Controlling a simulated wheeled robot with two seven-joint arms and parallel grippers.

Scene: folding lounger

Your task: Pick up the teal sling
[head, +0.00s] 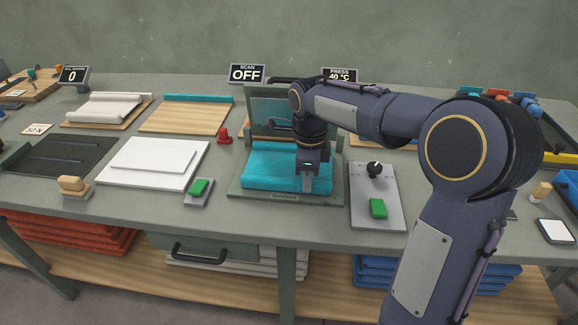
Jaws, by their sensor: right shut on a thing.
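The teal sling (270,168) lies flat on the lower plate of the open grey-green press (250,197). My right gripper (308,187) points down at the sling's front right part and is shut on it. The exact grip is small and partly hidden by the fingers. The arm covers part of the press's right side. My left gripper is not in view.
The raised press lid (262,112) stands behind the sling. A control box with a black knob (375,169) and green button sits to the right. A white slab (150,160) and a box with a green button (199,188) lie left. Screens stand behind.

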